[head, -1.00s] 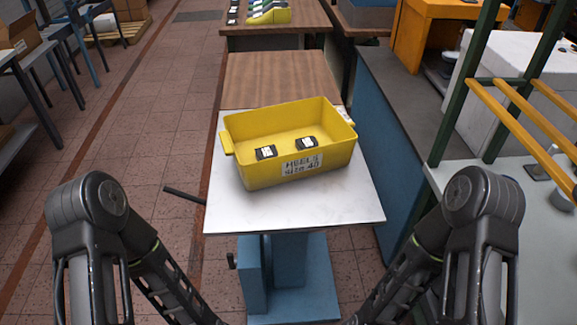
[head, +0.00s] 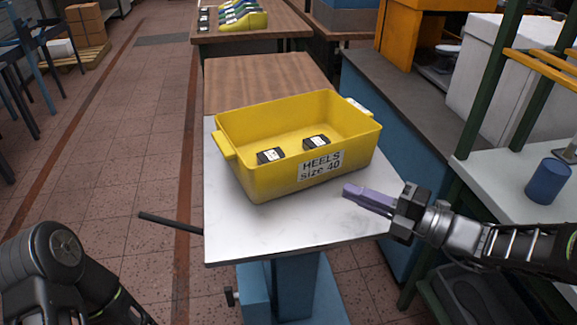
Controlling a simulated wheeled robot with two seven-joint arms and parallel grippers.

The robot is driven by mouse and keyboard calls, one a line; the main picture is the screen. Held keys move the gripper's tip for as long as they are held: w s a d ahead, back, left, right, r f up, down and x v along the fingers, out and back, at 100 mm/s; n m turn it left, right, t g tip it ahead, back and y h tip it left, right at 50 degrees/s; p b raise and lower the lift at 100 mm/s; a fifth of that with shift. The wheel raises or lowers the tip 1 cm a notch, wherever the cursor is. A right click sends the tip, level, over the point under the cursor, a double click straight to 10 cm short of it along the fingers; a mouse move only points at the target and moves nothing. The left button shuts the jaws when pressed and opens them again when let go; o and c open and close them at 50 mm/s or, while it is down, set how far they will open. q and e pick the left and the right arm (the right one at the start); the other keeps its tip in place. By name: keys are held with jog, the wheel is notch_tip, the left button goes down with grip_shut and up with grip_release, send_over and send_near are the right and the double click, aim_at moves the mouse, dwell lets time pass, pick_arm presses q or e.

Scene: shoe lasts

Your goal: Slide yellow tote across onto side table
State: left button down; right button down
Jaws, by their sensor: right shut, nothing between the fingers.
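The yellow tote (head: 245,180) stands on the white-topped side stand (head: 235,235), a little askew, with a label reading "HEELS size 40" on its near side. Two small black blocks with white labels (head: 271,156) lie inside it. A wooden-topped table (head: 260,78) adjoins the far edge of the white top.
A blue cabinet with a grey top (head: 385,110) stands right of the stand. A green and yellow rack (head: 497,90) and a blue cylinder (head: 548,181) on a pale surface are at right. A dark bar (head: 170,223) juts out left of the stand.

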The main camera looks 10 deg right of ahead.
jog(key=v, duration=0.2)
send_near(297, 158)
jog(key=a, duration=0.5)
jog(key=shift+w+d+f+b, duration=0.1)
jog(key=shift+w+b, duration=0.1)
jog(key=shift+w, duration=0.8)
jog(key=shift+w+d+f+b, duration=0.1)
jog(key=shift+w+b, duration=0.1)
jog(key=shift+w, duration=0.8)
pick_arm(q)
jog(key=shift+s+d+f, duration=0.2)
jog(key=shift+s+d, duration=0.1)
jog(key=shift+r, duration=0.1)
